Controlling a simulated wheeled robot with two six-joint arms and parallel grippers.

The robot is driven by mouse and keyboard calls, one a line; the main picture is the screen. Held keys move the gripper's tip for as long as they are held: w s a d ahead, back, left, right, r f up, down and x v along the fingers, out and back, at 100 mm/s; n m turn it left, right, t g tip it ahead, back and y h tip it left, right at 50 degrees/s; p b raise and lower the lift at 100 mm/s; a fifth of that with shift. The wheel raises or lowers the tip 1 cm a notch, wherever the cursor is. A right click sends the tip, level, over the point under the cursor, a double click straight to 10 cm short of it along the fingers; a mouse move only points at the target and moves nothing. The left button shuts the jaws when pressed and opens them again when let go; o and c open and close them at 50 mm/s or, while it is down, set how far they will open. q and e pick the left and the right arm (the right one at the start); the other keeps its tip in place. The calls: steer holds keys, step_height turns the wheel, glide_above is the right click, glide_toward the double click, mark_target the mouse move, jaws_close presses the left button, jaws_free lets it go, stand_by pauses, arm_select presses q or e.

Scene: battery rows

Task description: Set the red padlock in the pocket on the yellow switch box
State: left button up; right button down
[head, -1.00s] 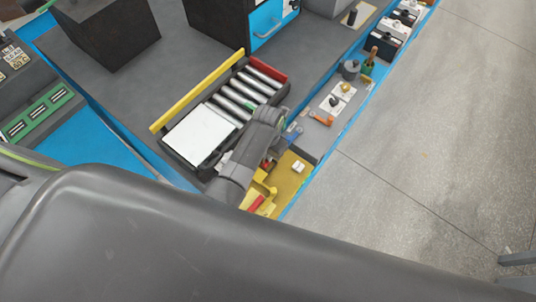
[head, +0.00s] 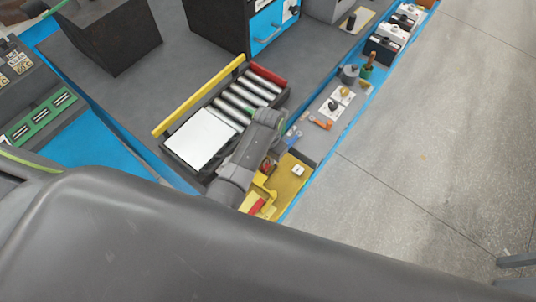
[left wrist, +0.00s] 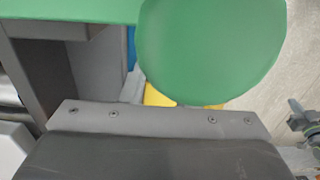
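A small red thing (head: 266,166), possibly the red padlock, shows beside my left arm at the yellow mat (head: 291,180). A yellow bracket-like shape (head: 262,190), perhaps part of the yellow switch box, is just below it, with a longer red piece (head: 257,207) nearby. I cannot make out a pocket. My left gripper (head: 270,152) is largely hidden by its own arm, close above the red thing; its fingers do not show. In the left wrist view a large green rounded thing (left wrist: 212,48) blocks the middle, with a bit of yellow (left wrist: 157,97) behind it.
An orange-handled part (head: 320,124) and small devices line the blue-edged bench. A small white block (head: 298,170) sits on the yellow mat.

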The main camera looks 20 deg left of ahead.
arm_select(q)
step_height(320, 180, up, 5)
steer(key=p, duration=0.3)
steer(key=shift+r, duration=2.85)
